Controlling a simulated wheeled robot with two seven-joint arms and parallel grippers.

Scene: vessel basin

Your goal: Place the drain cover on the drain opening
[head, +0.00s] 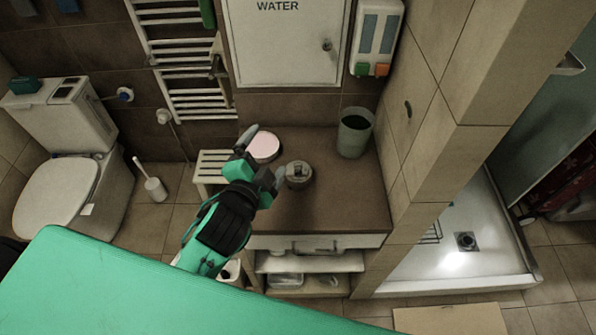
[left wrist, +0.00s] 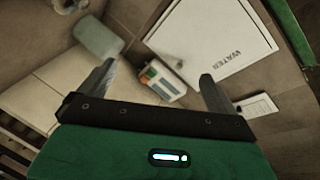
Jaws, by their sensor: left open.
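A round grey metal piece with a raised block on top, apparently the drain cover (head: 298,175), sits on the brown counter. The drain opening (head: 465,241) is a dark square in the white shower tray floor at the right. My left gripper (head: 264,158) is over the counter, just left of the grey piece. Its fingers are spread, with nothing held between them. In the left wrist view the open fingers (left wrist: 158,70) point towards the wall; the grey piece cannot be made out there. My right gripper is not in view.
A pink-topped round container (head: 264,146) and a grey-green cup (head: 355,132) stand on the counter (head: 340,205). A tiled partition (head: 425,135) rises between counter and shower tray (head: 430,268). A toilet (head: 62,190) and white stool (head: 210,165) are at the left.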

